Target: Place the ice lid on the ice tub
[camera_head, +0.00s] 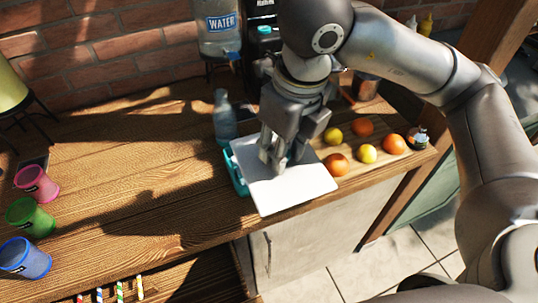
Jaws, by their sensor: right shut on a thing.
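The ice lid (290,192) is a flat white panel. The ice tub (238,178) is teal, and only its left side shows; the lid hides the rest. My right gripper (274,166) is over the lid's upper middle, pointing down, and is shut on it. The lid lies over the tub and reaches past it toward the front edge of the table. I cannot tell whether the lid rests on the tub's rim or is held just above it. My left gripper is not in view.
Oranges (336,164) and lemons (367,153) lie right of the lid. A clear bottle (224,118) stands behind the tub. Pink (38,183), green (30,217) and blue (24,258) cups stand at left. A water dispenser (219,28) is at the back. The table's left middle is clear.

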